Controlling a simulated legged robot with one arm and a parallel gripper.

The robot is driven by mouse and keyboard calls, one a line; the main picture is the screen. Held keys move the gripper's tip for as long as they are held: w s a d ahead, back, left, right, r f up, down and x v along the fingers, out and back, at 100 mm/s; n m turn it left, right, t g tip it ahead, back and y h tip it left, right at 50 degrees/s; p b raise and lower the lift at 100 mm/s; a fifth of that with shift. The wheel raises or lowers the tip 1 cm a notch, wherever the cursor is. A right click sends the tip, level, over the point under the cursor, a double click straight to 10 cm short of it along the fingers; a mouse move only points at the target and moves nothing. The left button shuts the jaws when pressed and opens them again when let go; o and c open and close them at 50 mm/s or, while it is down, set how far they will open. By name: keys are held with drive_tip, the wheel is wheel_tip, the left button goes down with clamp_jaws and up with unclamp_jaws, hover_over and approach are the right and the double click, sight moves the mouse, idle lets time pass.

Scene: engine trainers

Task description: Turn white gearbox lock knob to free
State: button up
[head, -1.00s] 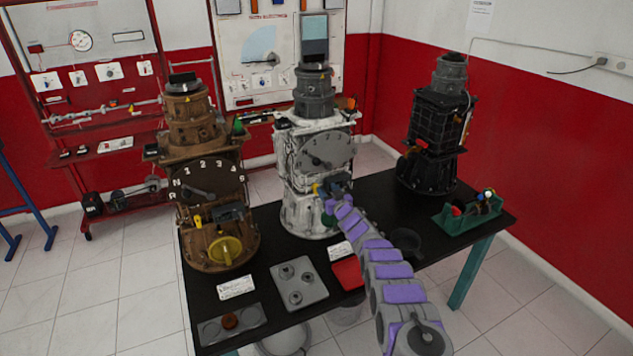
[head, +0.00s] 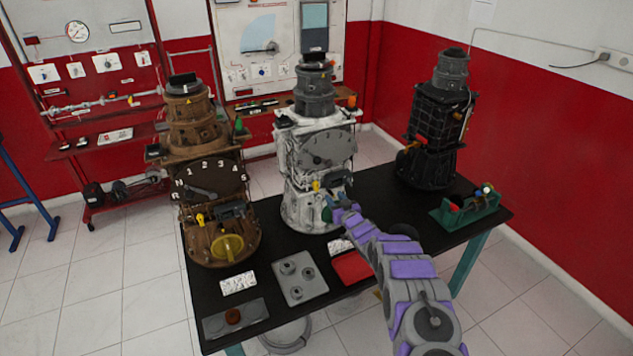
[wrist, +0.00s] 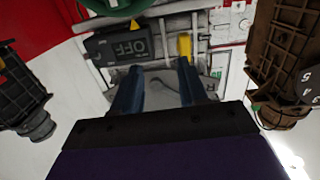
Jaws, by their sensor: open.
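The white gearbox (head: 300,205) stands at the middle of the black table, with a grey gear dial (head: 326,148) on its front. A small yellow knob (head: 316,185) sits below the dial; it looks like the lock knob, but its markings are not readable. In the wrist view, which looks upside down, the yellow knob (wrist: 185,45) shows just past the right fingertip. A dark box marked OFF (wrist: 120,45) is left of it. My gripper (wrist: 160,75) is open and empty, its fingers pointing at the gearbox front. Contact cannot be told.
A brown gearbox (head: 212,240) stands to the left and a black gearbox (head: 432,130) to the right. A green part (wrist: 110,6) is close by in the wrist view. A grey plate (head: 300,288), a red tray (head: 352,270) and a green holder (head: 470,210) lie on the table.

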drive_tip(key=p+v, duration=0.1)
drive_tip(key=v, duration=1.1)
drive_tip(key=shift+d, duration=0.25)
idle(0.7)
drive_tip(key=shift+s+f, duration=0.15)
drive_tip(key=shift+s, duration=0.05)
idle(0.3)
drive_tip(key=v, duration=1.7)
drive_tip(key=shift+b, duration=0.35)
drive_tip(key=shift+d, duration=0.1)
